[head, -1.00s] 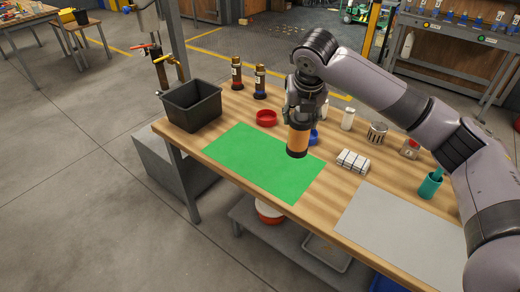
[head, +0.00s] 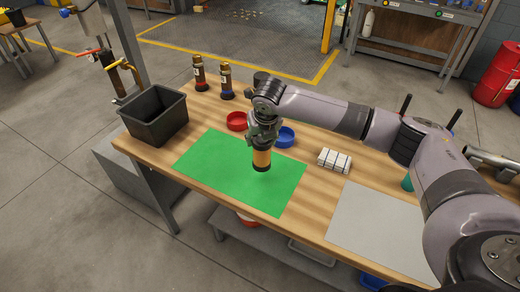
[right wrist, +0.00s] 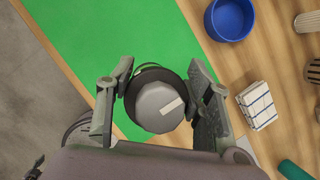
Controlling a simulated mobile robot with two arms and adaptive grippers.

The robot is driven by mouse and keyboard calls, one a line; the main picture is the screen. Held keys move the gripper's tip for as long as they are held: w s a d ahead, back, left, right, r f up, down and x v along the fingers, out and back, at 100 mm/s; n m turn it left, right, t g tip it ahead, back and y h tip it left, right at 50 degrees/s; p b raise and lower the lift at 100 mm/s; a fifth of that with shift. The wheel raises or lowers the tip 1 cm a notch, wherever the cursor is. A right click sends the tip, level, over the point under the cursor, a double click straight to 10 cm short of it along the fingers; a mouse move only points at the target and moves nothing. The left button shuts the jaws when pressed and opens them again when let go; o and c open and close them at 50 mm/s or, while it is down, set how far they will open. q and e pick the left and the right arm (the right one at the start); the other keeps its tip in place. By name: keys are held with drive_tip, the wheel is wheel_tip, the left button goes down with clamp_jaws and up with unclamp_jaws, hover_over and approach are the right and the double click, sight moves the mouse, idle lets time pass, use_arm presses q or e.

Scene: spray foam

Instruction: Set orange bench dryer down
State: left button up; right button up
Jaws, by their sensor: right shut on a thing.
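The orange bench dryer (head: 261,158) is an upright cylinder with an orange middle and a dark lower end. My right gripper (head: 263,140) is shut around its upper part, over the green mat (head: 215,165). In the right wrist view the dryer's round grey end (right wrist: 158,107) sits between the two fingers, with the green mat (right wrist: 95,40) behind it. Whether its lower end touches the mat or hangs just above it, I cannot tell. My left gripper is not in view.
A black bin (head: 153,115) stands at the table's left end. Two dark bottles (head: 199,73) stand behind the mat, with a red dish (head: 236,121) and a blue dish (head: 284,137) nearer. A white striped bundle (head: 334,160) lies right of the mat. The grey mat (head: 375,222) is bare.

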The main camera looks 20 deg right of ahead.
drive_tip(key=shift+s+f, duration=0.1)
drive_tip(key=shift+f, duration=0.85)
wheel_tip(320, 180, down, 4)
drive_tip(key=shift+r+p, duration=0.25)
drive_tip(key=shift+p, duration=0.05)
drive_tip(key=shift+f, duration=0.1)
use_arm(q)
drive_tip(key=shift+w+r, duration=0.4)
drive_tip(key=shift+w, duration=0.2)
use_arm(e)
drive_tip(key=o, duration=1)
drive_tip(key=shift+f, duration=0.1)
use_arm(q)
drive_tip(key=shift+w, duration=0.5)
use_arm(e)
drive_tip(key=o, duration=0.4)
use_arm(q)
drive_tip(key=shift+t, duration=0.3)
